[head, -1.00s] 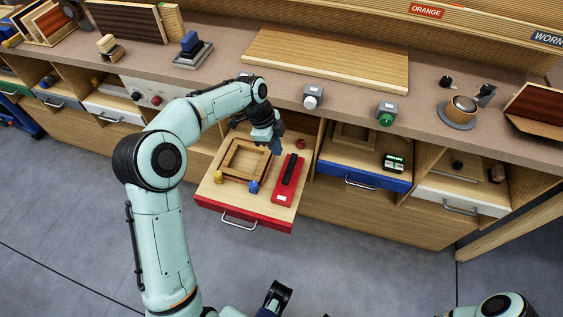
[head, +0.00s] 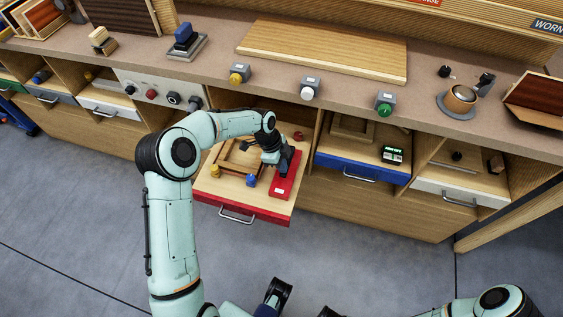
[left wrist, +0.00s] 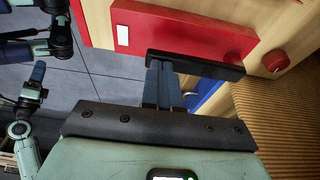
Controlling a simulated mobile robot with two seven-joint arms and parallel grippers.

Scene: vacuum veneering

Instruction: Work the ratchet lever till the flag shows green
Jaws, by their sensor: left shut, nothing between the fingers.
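The red ratchet block (head: 284,186) lies in the pulled-out red drawer, with a small white patch near its front end. In the left wrist view the block (left wrist: 190,32) carries a long black lever (left wrist: 205,66) along one side. My left gripper (head: 284,170) is over the block and hides most of the lever in the head view. Its shut, empty fingers (left wrist: 163,68) reach the lever's end in the wrist view; I cannot tell whether they touch. I see no green on the block. My right gripper (left wrist: 37,75) seems to show small at the wrist view's left.
The drawer (head: 240,208) also holds a wooden frame (head: 232,160), a yellow piece (head: 214,170), a blue piece (head: 251,181) and a red knob (head: 298,136). A blue drawer (head: 360,175) stands to its right. The worktop (head: 220,65) lies above and behind.

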